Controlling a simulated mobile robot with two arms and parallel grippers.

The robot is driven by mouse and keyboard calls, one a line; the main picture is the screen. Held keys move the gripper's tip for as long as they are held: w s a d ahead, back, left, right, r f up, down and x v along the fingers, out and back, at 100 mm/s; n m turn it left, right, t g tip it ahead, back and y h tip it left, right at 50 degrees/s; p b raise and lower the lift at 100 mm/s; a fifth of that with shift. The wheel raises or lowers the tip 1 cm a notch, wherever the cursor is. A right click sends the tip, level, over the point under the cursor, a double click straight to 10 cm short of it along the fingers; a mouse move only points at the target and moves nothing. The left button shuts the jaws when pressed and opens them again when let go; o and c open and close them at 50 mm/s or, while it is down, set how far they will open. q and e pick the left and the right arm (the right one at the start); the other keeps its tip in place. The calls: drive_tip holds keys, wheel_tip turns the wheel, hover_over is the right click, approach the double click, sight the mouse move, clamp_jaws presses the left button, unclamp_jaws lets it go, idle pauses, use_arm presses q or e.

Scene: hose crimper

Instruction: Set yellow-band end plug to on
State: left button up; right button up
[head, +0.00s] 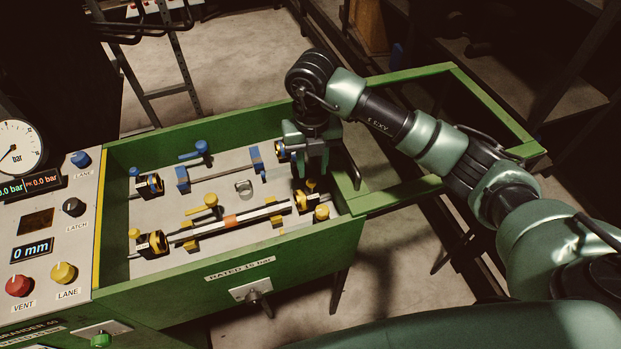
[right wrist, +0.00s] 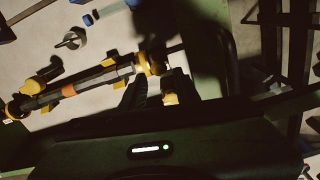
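The yellow-lane hose (head: 235,221) with an orange band lies across the green-walled bench. A yellow-and-black end plug (head: 305,197) is at its right end and another (head: 152,244) at its left end. The right-end plug also shows in the right wrist view (right wrist: 151,63). My right gripper (head: 308,174) points down just above and behind the right-end plug, partly hiding that area. In the right wrist view its fingers look apart, with a yellow knob (right wrist: 171,99) visible beyond the gap. I see nothing held. My left gripper is out of view.
Blue-lane parts lie behind, with a blue-marked plug (head: 284,150) close beside my right gripper. The green tray wall (head: 290,250) edges the bench. A control panel (head: 50,225) with gauge and knobs stands at left. A small grey ring part (head: 243,188) lies between the lanes.

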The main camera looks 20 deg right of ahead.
sight(311, 180)
drive_tip(key=shift+a+f+p, duration=0.1)
drive_tip(key=shift+f+p, duration=0.5)
drive_tip(key=shift+f, duration=2.6)
drive_tip(key=shift+c, duration=0.3)
clamp_jaws()
